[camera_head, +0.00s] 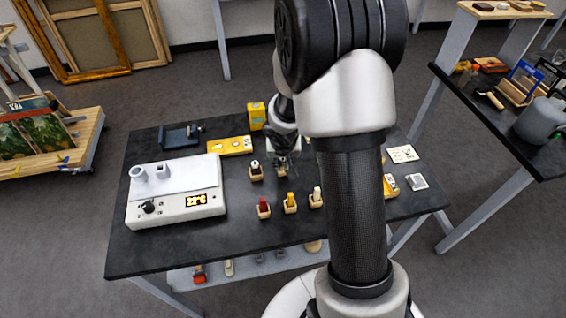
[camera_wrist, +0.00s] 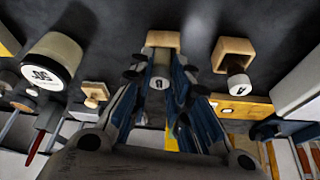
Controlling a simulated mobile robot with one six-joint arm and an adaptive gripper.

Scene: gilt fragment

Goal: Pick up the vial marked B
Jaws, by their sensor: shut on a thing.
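My gripper (camera_wrist: 160,88) is shut on a small pale vial (camera_wrist: 161,70) in the wrist view, with one dark-blue finger on each side. The vial's light cap faces the camera and bears a dark mark that I cannot read surely. A wooden holder block (camera_wrist: 163,40) is at the vial's far end; I cannot tell whether the vial still sits in it. A second capped vial (camera_wrist: 238,84), with a mark like an A, stands in a wooden holder (camera_wrist: 235,52) to the right. In the head view my gripper (camera_head: 281,161) is low over the black table, partly hidden by my arm.
On the table (camera_head: 190,252) stand a white device (camera_head: 175,192) with a lit display at left, and red (camera_head: 263,203), yellow (camera_head: 290,199) and cream (camera_head: 317,193) pieces in wooden holders in front. A yellow box (camera_head: 256,116) is behind. A large cylinder marked 50 (camera_wrist: 50,62) is near my gripper.

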